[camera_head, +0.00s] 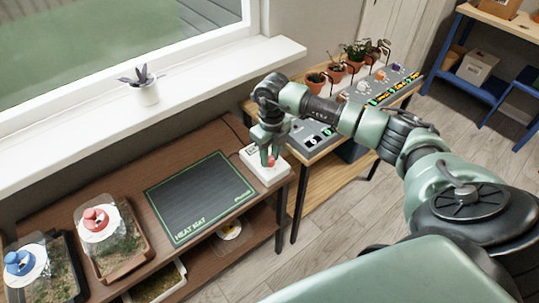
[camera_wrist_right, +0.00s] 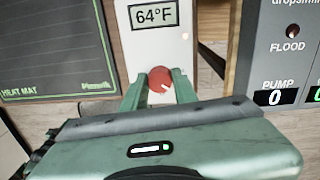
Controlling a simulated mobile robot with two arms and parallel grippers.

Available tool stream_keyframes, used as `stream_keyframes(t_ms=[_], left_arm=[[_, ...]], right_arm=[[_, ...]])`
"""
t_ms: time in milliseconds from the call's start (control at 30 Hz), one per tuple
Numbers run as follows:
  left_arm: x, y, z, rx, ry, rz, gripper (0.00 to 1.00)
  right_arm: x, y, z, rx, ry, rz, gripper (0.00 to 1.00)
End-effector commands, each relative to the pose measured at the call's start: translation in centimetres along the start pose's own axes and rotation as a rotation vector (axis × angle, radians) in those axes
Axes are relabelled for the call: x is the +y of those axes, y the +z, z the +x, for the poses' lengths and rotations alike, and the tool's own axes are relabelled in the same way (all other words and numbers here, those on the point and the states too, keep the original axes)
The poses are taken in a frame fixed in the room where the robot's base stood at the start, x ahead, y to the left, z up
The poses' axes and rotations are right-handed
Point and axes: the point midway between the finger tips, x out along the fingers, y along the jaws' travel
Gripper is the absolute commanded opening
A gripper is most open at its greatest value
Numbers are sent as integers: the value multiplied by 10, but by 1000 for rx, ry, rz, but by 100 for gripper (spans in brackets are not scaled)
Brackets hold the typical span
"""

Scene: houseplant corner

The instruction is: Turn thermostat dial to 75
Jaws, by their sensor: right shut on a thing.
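The thermostat (camera_head: 258,157) is a white box at the right end of the brown bench, beside the heat mat. In the right wrist view the thermostat (camera_wrist_right: 133,42) has a display reading 64°F and a red dial (camera_wrist_right: 162,79) with a white pointer mark. My right gripper (camera_wrist_right: 160,90) is shut on the red dial, one finger on each side of it. In the head view my right gripper (camera_head: 268,157) reaches down onto the thermostat, and a bit of the red dial (camera_head: 271,163) shows between its fingers. My left gripper is not in view.
The dark heat mat (camera_head: 200,195) lies left of the thermostat. A grey control panel (camera_head: 312,135) with displays stands close on the right, with potted plants (camera_head: 336,72) behind it. Two clear-lidded trays (camera_head: 108,238) sit at the left. A potted plant (camera_head: 146,92) stands on the windowsill.

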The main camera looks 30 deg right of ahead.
Motion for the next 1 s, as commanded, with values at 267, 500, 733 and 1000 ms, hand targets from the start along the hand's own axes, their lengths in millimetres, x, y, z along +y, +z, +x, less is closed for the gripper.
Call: stream_keyframes(t_ms=[267,500,733,1000], left_arm=[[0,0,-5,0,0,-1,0],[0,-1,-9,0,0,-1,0],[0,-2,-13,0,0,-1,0],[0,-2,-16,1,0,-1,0]], right_arm=[[-1,0,-2,-13,0,261,0],[-1,0,-2,-23,1,482,0],[-1,0,-2,-31,1,657,0],[-1,0,-2,-37,1,785,0]])
